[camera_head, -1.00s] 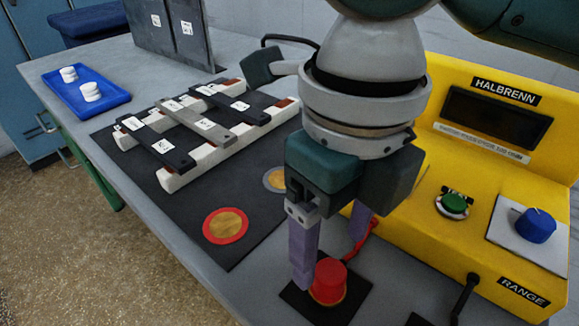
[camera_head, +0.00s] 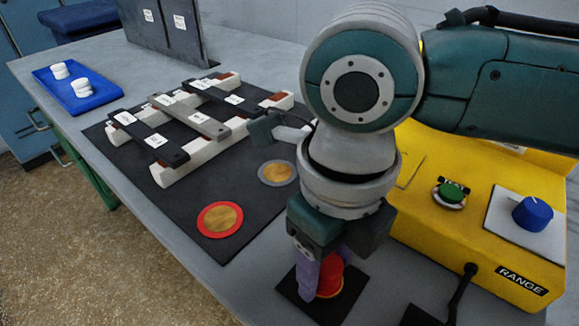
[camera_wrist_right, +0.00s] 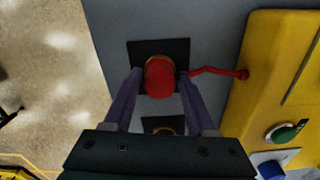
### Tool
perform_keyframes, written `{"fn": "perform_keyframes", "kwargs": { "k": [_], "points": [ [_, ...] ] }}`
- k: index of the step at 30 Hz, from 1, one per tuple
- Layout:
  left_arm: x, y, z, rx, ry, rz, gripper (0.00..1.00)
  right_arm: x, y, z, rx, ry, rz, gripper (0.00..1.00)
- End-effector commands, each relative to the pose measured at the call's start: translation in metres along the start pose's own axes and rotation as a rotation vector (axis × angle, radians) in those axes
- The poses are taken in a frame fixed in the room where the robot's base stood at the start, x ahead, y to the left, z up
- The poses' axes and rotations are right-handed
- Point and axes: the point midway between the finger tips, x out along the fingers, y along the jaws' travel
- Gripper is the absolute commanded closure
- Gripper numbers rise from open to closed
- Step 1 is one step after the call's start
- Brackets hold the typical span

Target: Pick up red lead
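The red lead (camera_head: 330,282) has a round red cap with a brassy base and stands on a small black square mat (camera_head: 348,298) in front of the yellow instrument. In the right wrist view the red lead (camera_wrist_right: 160,78) lies between my right fingertips, with its red cable (camera_wrist_right: 215,71) running right to the instrument. My right gripper (camera_head: 324,277) points down over it, its purple fingers on either side. The right wrist view shows the gripper (camera_wrist_right: 160,73) open, with narrow gaps beside the cap. The near finger partly hides the lead in the head view. My left gripper is out of view.
The yellow instrument (camera_head: 420,232) with a green button (camera_head: 450,192) and blue knob (camera_head: 533,212) stands close on the right. A red-ringed disc (camera_head: 220,219), grey-ringed disc (camera_head: 277,173) and white-barred fixture (camera_head: 185,164) lie left. A second dark mat (camera_wrist_right: 162,124) is nearby.

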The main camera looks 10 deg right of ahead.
Motion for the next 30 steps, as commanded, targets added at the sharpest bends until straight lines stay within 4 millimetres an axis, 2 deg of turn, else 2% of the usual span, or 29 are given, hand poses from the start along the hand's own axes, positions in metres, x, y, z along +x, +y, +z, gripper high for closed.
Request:
{"fn": "perform_keyframes", "kwargs": {
  "k": [1, 12, 15, 30],
  "points": [
    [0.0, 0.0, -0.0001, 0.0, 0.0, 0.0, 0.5, -0.0002, -0.0001, 0.0001, 0.0, 0.0, 0.0, 0.5],
    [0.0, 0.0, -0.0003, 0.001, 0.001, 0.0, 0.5, -0.0003, -0.0002, 0.0001, 0.001, 0.0, 0.0, 0.92],
    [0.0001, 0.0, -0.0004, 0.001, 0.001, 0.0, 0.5, -0.0003, -0.0002, 0.0001, 0.001, 0.0, 0.0, 1.0],
    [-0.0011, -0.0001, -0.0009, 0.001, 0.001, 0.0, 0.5, -0.0048, -0.0002, 0.0005, 0.001, -0.001, 0.0, 1.0]
  ]
}}
